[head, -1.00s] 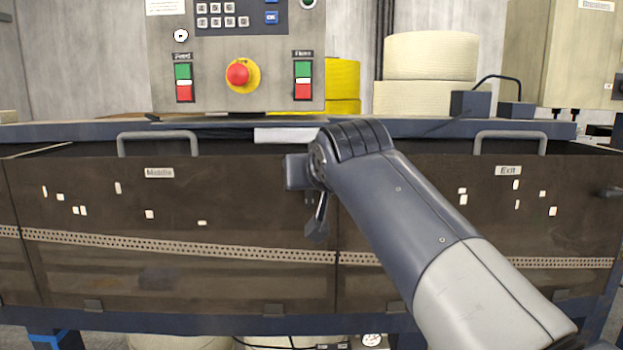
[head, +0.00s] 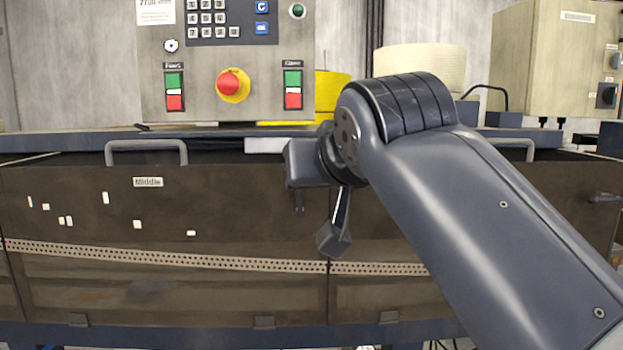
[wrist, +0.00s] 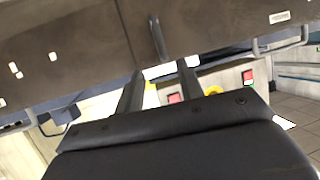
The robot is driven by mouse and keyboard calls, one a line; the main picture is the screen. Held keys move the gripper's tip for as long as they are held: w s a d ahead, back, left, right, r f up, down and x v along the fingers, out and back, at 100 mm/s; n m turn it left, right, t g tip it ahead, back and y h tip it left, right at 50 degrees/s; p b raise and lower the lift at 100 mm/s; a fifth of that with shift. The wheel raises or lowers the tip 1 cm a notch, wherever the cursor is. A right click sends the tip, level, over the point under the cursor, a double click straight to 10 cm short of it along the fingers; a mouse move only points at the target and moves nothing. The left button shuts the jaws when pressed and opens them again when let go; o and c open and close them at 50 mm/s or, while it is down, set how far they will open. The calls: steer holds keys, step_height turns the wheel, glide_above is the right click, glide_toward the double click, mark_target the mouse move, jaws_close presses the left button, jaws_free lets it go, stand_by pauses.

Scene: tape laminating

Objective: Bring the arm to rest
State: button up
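My arm rises from the lower right in the head view and bends at a dark grey joint in front of the machine. My gripper is mostly hidden behind the wrist there; only a small dark piece hangs below the joint. In the wrist view, my gripper (wrist: 161,70) shows two dark fingers with a clear gap between them, open and holding nothing. The wrist picture appears upside down. The fingers point toward the brown machine panels, with a dark bar (wrist: 157,38) at the panel seam beyond the gap. I cannot tell how far apart they are.
The machine's brown front panel (head: 90,285) spans the view, with a grey handle (head: 146,147) on top. A control box with a red stop button (head: 230,84) stands behind. A cream roll (head: 425,58) is partly hidden by my arm. A beige cabinet (head: 550,60) stands right.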

mark_target(301, 210)
steer(key=shift+w, duration=0.1)
steer(key=p+x, duration=0.1)
steer(key=x, duration=0.9)
steer(key=shift+w+a+f, duration=0.1)
steer(key=shift+w+f, duration=0.05)
steer(key=shift+w, duration=0.2)
